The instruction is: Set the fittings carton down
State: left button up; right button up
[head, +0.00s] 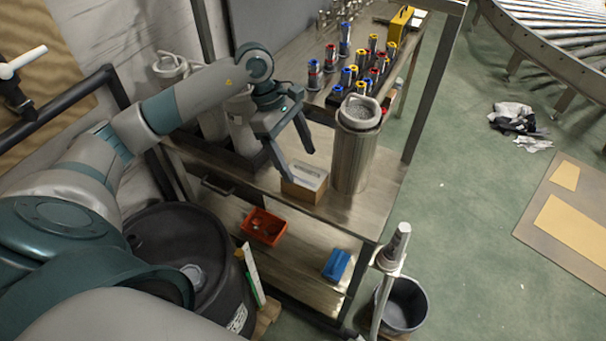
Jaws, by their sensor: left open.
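The fittings carton (304,185), a small brown box with a pale labelled top, stands upright on the wooden bench top (325,213) near its front edge. My left gripper (297,164) comes in from the left, just above and behind the carton. Its two dark fingers are spread apart with nothing between them. One fingertip is close to the carton's upper left corner; I cannot tell if it touches. My right gripper is out of view.
A tall metal canister (354,158) stands close to the carton's right. Several coloured cylinders (365,65) and a yellow case (400,24) are on the raised shelf behind. Below are a red bin (264,227), a blue box (336,265) and a black drum (175,250).

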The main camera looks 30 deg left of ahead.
pick_arm(q)
jog(key=shift+b+v, duration=0.75)
jog(key=shift+v, duration=1.95)
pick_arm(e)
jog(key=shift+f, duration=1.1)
pick_arm(q)
jog(key=shift+o, duration=0.6)
jog(key=shift+d, duration=0.1)
